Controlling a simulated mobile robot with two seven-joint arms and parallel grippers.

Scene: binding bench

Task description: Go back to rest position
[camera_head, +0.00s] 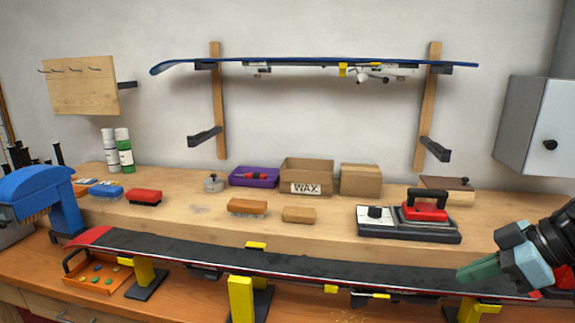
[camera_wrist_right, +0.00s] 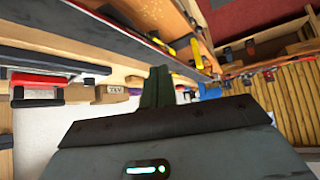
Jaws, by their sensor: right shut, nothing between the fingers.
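My right gripper (camera_head: 478,270) is at the right side of the head view, its green fingers together and empty. It is above the right end of a black ski with red edges (camera_head: 280,262), apart from it as far as I can tell. In the right wrist view the same gripper (camera_wrist_right: 157,85) has its fingers closed with nothing between them. At the left edge of the head view is a blue machine-like part (camera_head: 38,185); I cannot tell whether it belongs to my left arm. My left gripper's fingers do not show.
The ski rests on yellow supports (camera_head: 240,298) along the bench front. Behind it are a red iron on its base (camera_head: 425,208), brushes (camera_head: 247,206), and a WAX box (camera_head: 306,177). A blue ski (camera_head: 310,62) hangs on wall brackets. A grey cabinet (camera_head: 530,125) stands out at right.

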